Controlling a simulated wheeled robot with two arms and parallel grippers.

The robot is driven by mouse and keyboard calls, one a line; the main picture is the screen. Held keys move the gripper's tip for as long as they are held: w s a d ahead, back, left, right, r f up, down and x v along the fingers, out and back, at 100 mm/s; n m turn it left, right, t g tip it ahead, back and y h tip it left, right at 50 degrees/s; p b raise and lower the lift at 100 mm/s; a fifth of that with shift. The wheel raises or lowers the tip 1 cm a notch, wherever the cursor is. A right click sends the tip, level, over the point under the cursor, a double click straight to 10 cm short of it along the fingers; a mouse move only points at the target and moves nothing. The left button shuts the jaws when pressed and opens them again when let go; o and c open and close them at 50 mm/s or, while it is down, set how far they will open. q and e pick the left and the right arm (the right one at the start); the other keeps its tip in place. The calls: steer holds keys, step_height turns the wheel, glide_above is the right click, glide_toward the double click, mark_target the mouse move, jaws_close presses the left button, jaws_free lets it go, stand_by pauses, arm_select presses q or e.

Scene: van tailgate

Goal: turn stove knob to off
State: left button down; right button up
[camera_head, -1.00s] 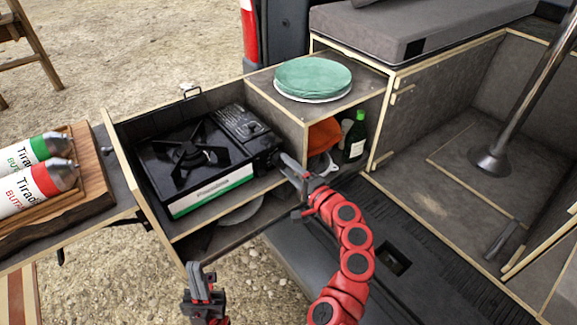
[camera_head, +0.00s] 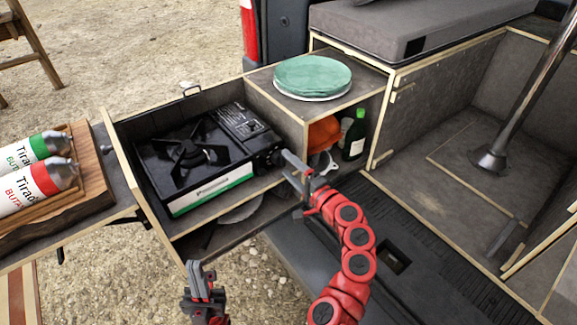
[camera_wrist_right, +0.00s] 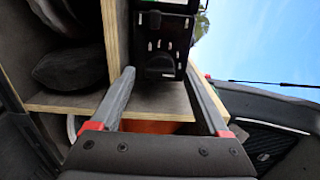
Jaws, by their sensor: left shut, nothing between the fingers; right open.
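The black camping stove (camera_head: 190,150) with a white and green front strip sits in the pulled-out drawer. Its dark knob (camera_head: 275,158) is at the stove's right end, small and partly hidden by my right gripper in the head view. In the right wrist view the knob (camera_wrist_right: 160,66) shows on the dark control panel, between and beyond my finger tips. My right gripper (camera_head: 288,164) is open and empty close in front of that end; contact cannot be told. My left gripper (camera_head: 200,280) is shut and empty, low in front of the drawer.
A wooden shelf box with green plates (camera_head: 312,78) on top stands behind the stove's right end. Wooden drawer edges surround the stove. Gas canisters (camera_head: 35,180) lie on a board at left.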

steer(key=b+v, duration=0.1)
steer(key=v, duration=1.5)
steer(key=shift+s+d+b, duration=0.25)
steer(key=shift+s+b, duration=0.05)
